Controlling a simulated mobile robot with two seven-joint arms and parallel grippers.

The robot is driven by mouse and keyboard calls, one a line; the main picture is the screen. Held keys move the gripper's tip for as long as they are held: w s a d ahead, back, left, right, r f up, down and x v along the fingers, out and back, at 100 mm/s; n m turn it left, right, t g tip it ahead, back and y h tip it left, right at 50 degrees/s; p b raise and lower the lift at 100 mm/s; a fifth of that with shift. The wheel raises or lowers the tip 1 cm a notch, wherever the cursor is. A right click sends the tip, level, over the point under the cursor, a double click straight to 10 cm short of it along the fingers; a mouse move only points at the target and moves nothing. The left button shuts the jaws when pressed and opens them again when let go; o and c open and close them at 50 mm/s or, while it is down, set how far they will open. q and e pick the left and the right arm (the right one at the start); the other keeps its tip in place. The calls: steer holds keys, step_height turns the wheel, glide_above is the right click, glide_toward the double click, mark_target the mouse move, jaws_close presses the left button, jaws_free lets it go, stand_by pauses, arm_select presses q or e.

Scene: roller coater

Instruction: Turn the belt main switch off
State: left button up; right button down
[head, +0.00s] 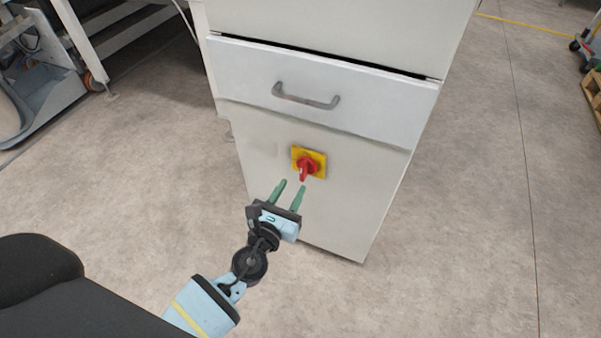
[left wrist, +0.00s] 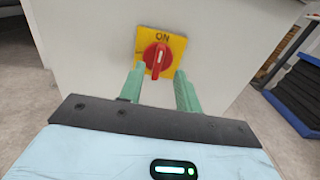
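The belt main switch is a red rotary knob (head: 306,165) on a yellow plate (head: 322,159), on the front of a white cabinet (head: 345,205) below its drawer. In the left wrist view the knob (left wrist: 156,60) has a white mark, and the plate reads "ON" above it; the mark points roughly up toward that word. My left gripper (head: 289,188) is open, with its two green fingers apart and pointing at the switch. My right gripper is not in view.
A drawer with a grey handle (head: 306,96) is above the switch. A metal frame on wheels (head: 75,50) stands at the left. A wooden pallet (head: 593,95) is at the far right edge. The floor around the cabinet is clear.

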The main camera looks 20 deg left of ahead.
mark_target(301, 171)
arm_select(q)
steer(key=shift+w+d+b, duration=0.1)
steer(key=shift+w+b, duration=0.25)
steer(key=shift+w, duration=2.85)
steer(key=shift+c, duration=0.4)
jaws_close()
